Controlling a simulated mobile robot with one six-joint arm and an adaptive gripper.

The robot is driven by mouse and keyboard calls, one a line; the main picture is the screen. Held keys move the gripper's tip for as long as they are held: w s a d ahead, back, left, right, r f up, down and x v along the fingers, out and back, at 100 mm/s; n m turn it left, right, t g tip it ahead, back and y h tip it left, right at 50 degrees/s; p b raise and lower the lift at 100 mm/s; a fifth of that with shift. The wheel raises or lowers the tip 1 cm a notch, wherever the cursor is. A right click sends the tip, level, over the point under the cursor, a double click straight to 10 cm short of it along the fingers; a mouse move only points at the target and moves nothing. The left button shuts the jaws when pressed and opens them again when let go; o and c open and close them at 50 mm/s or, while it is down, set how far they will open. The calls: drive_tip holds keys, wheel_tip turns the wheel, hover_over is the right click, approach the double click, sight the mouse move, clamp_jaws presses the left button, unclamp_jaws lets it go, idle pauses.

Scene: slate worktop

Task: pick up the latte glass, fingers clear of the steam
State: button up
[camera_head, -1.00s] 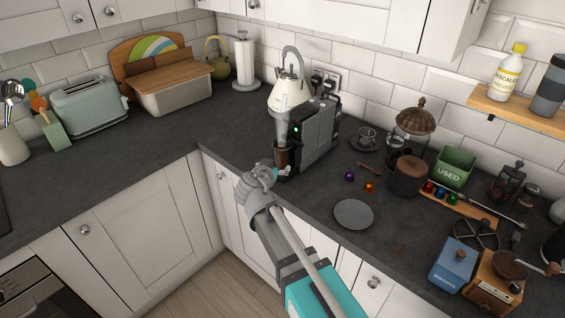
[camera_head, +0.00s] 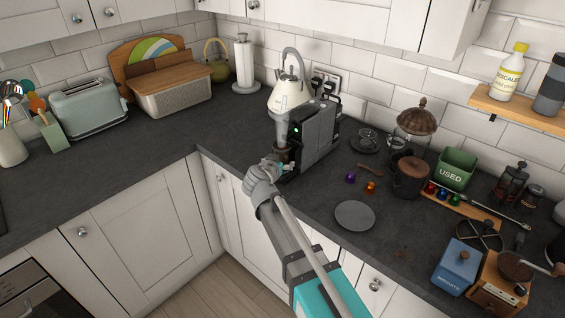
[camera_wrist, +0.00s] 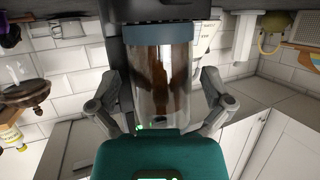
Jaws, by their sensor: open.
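The latte glass (camera_head: 284,155) stands under the front of the grey coffee machine (camera_head: 314,138), its lower part hidden by my gripper (camera_head: 277,168) in the head view. In the wrist view, which is upside down, the latte glass (camera_wrist: 160,85) is clear with brown inside and has a blue-grey band at the picture's top end. My gripper (camera_wrist: 160,112) is open, with one finger on each side of the glass. Dark gaps show between fingers and glass; I cannot tell whether either touches. A pale grey plume, apparently steam (camera_head: 281,131), shows above the glass.
Purple and orange capsules (camera_head: 370,187), a round grey disc (camera_head: 355,215) and a small glass cup (camera_head: 368,138) lie to the right. Left of the machine, the worktop (camera_head: 200,135) is clear.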

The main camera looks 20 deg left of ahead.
drive_tip(key=shift+x, duration=0.9)
drive_tip(key=c, duration=1.2)
drive_tip(key=shift+r, duration=0.35)
drive_tip(key=s, duration=1.7)
drive_tip(key=shift+s, duration=0.4)
drive_tip(key=shift+s, duration=0.1)
idle(0.9)
